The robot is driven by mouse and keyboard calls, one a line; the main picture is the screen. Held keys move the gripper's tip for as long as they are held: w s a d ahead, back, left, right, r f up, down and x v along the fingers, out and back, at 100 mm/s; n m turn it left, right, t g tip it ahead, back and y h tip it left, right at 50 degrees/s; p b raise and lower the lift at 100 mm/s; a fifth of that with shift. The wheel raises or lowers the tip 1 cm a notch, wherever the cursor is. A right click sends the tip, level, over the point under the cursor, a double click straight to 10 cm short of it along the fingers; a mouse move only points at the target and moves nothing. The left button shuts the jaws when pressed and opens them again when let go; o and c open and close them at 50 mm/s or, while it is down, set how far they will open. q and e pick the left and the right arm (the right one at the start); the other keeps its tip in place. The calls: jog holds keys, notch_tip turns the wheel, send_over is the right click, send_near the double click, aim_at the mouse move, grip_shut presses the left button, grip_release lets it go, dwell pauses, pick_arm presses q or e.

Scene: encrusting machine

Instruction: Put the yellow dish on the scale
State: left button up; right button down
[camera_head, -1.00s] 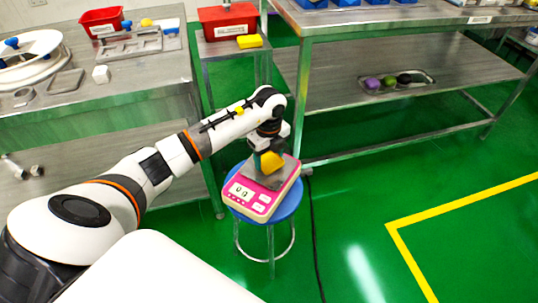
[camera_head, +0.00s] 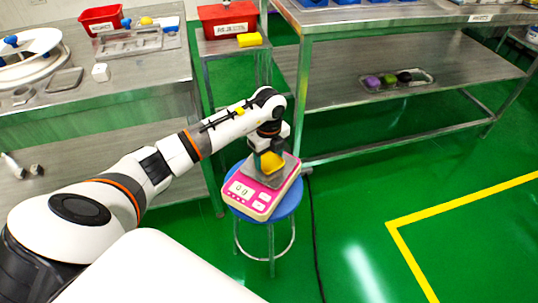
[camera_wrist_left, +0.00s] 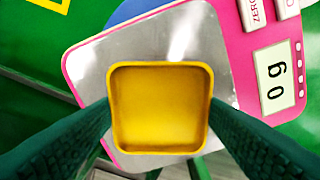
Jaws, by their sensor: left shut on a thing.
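The yellow dish (camera_head: 271,162) is a small square dish, empty inside. It shows in the left wrist view (camera_wrist_left: 158,108) between the two green fingers. My left gripper (camera_head: 266,157) is shut on the dish over the metal plate of the scale. The scale (camera_head: 262,191) is pink and white and sits on a round blue stool. Its plate shows in the left wrist view (camera_wrist_left: 110,62), and the display reads 0 g. The dish is very close above the plate; I cannot tell whether it touches. My right gripper is not in view.
The blue stool (camera_head: 290,206) stands on the green floor. A steel table (camera_head: 130,92) with trays is at the left, and a red bin (camera_head: 228,20) and yellow block (camera_head: 250,40) are behind. A steel shelf table (camera_head: 400,28) is at the right. A black cable (camera_head: 314,240) runs along the floor.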

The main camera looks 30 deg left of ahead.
pick_arm(q)
jog(key=shift+f, duration=0.15)
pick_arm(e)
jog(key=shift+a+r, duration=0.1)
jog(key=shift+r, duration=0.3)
pick_arm(q)
jog(key=o, duration=1)
jog(key=shift+o, duration=0.2)
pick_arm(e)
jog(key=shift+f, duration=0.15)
pick_arm(q)
jog(key=shift+o, duration=1.1)
jog(key=shift+r, duration=0.2)
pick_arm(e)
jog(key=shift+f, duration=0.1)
